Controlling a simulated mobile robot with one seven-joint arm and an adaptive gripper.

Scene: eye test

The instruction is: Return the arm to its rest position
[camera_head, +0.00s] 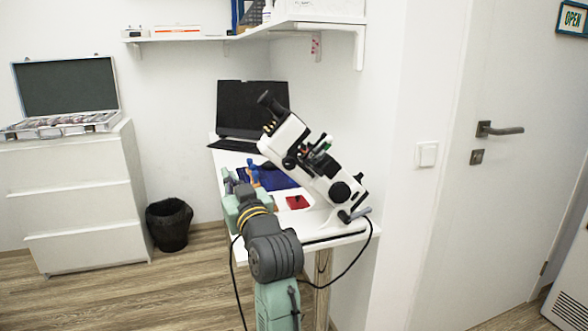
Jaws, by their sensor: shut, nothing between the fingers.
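My arm (275,257) rises from the bottom middle of the head view. It has mint-green links, dark grey joints and yellow bands. It reaches up to the left front edge of a white table (350,236), and its far part bends beside that edge. I cannot make out my gripper or its fingers; the arm's own links seem to hide them. A white and black microscope (305,165) stands tilted on the table, just right of and beyond the arm. I cannot tell whether the arm touches anything on the table.
A dark laptop (252,108) stands open at the table's back. A blue mat (277,180) and a red piece (297,202) lie near the microscope. A black cable (352,268) hangs off the front. A black bin (169,224) stands left, by white drawers (75,200). Floor between bin and arm is clear.

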